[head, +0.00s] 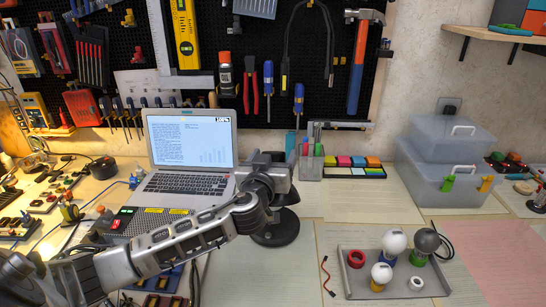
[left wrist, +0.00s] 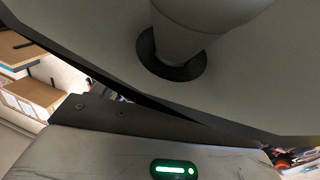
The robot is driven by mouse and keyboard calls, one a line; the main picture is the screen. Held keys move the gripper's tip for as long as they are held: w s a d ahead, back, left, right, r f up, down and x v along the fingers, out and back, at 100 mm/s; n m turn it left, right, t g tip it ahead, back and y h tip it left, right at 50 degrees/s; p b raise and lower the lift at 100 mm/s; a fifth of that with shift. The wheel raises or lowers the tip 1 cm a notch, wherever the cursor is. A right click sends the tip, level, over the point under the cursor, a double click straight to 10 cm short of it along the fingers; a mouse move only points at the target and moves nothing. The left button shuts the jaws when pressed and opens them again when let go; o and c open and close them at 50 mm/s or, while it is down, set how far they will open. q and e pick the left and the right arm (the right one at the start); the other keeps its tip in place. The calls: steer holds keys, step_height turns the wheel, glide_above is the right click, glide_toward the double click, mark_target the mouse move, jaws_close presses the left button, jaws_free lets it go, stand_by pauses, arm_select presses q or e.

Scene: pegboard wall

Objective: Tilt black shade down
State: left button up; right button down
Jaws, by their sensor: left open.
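A black desk lamp stands beside the laptop, with its round black base (head: 276,232) on the table. My left gripper (head: 280,180) is in front of the lamp's upper part and hides most of it in the head view. In the left wrist view, the pale inside of the lamp's shade (left wrist: 95,35) fills the upper part, with a white bulb (left wrist: 205,25) in a dark ring. The shade's dark rim runs slanting close above my gripper's housing. My left gripper is open. Its fingertips are hard to make out, and I cannot tell whether they touch the shade. My right gripper is not in view.
The open laptop (head: 190,150) stands left of the lamp, behind my left arm. A grey tray (head: 350,285) with bulbs and coloured rings lies at front right. A pen holder (head: 311,165) and colourful sticky notes (head: 355,165) stand behind the lamp. Bare table lies right of the base.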

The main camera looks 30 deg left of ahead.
arm_select(q)
steer(key=c, duration=1.4)
steer(key=shift+w+a+r+g+p, duration=0.1)
steer(key=shift+r+g+p, duration=0.15)
steer(key=shift+p, duration=0.7)
steer(key=shift+f+g+p, duration=0.1)
steer(key=shift+g+p, duration=0.15)
steer(key=shift+p, duration=0.1)
steer(key=shift+w+f, duration=0.1)
steer(key=shift+f, duration=0.15)
steer(key=o, duration=1.4)
steer(key=shift+a, duration=0.1)
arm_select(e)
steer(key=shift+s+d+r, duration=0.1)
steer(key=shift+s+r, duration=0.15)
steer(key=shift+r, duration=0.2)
